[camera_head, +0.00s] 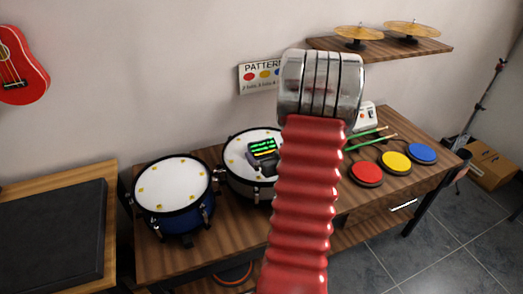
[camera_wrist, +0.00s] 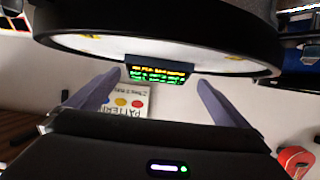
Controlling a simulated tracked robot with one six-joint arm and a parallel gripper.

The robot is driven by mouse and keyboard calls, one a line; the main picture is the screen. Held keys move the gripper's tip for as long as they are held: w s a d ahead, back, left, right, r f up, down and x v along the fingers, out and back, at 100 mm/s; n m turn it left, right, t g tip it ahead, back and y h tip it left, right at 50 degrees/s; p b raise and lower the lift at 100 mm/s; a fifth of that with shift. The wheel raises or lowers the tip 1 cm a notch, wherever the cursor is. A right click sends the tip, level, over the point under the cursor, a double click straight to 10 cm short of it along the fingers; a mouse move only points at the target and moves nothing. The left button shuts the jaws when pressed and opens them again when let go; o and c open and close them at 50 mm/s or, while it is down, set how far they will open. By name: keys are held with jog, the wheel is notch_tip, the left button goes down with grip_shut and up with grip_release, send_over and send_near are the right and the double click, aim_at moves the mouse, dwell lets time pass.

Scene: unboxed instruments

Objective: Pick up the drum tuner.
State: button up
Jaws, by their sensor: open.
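The drum tuner (camera_head: 263,148) is a small dark device with a lit green screen. It sits on the white head of the second drum (camera_head: 238,152), partly hidden by my red arm. In the wrist view the tuner (camera_wrist: 157,74) shows its orange and green text under the drum's white head (camera_wrist: 100,47), as that picture is upside down. My gripper (camera_wrist: 158,79) is open, its two grey fingers apart on either side of the tuner in the picture. No finger visibly touches it.
A blue drum (camera_head: 173,197) stands left of the second drum. Green sticks (camera_head: 370,139) and red, yellow and blue pads (camera_head: 396,163) lie on the right of the wooden table (camera_head: 160,262). A pattern sign (camera_head: 258,76) hangs behind, and a cymbal shelf (camera_head: 425,47) is above right.

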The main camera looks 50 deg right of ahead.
aim_at(264, 148)
jog(key=shift+x, duration=2.6)
jog(key=shift+s+d, duration=0.1)
jog(key=shift+d, duration=0.05)
jog(key=c, duration=1)
jog(key=shift+r, duration=0.15)
jog(key=shift+c, duration=0.2)
notch_tip(264, 148, up, 10)
jog(key=shift+f, duration=0.1)
